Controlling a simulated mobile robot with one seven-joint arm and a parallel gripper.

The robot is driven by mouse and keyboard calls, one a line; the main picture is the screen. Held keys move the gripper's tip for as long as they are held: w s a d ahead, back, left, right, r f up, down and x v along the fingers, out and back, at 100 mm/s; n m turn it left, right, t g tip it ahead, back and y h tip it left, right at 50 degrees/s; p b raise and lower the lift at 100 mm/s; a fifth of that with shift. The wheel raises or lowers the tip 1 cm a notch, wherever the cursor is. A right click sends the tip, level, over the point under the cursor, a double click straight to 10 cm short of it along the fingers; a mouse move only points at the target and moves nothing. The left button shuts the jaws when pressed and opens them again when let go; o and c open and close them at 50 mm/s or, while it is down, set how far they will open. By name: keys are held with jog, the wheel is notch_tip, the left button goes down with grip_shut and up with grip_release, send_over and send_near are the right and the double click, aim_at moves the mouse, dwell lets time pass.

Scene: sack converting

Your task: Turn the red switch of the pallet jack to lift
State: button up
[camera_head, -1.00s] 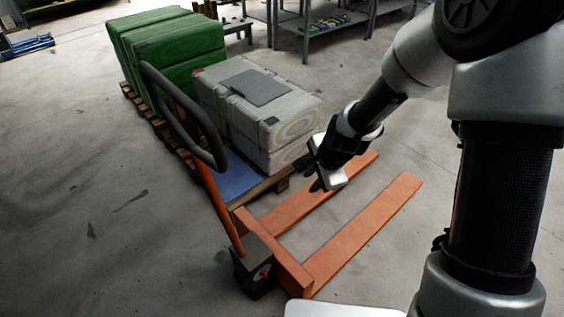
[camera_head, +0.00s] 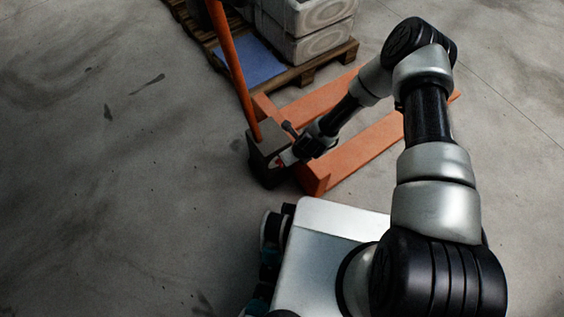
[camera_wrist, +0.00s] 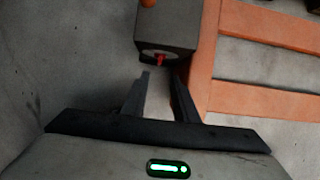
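The orange pallet jack (camera_head: 317,174) stands on the floor, its two forks reaching away to the upper right. Its dark grey box (camera_head: 262,168) is at the foot of the orange handle bar. In the wrist view the box (camera_wrist: 166,35) carries the red switch (camera_wrist: 160,59) on a round pale dial on its near face. In the head view the switch (camera_head: 278,162) shows only as a small red spot, partly hidden by my gripper. My gripper (camera_head: 289,152) is close to the box. In the wrist view its two fingers (camera_wrist: 162,82) are apart, with nothing between them, just short of the switch.
A wooden pallet (camera_head: 302,72) with grey blocks (camera_head: 318,20) and a blue sheet (camera_head: 247,60) stands behind the jack. The orange handle bar (camera_head: 234,70) rises beside my gripper. The floor to the left is clear.

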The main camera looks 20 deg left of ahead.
aim_at(280, 163)
jog(key=b+x, duration=0.4)
jog(key=x, duration=0.9)
jog(key=shift+f, duration=0.15)
grip_shut()
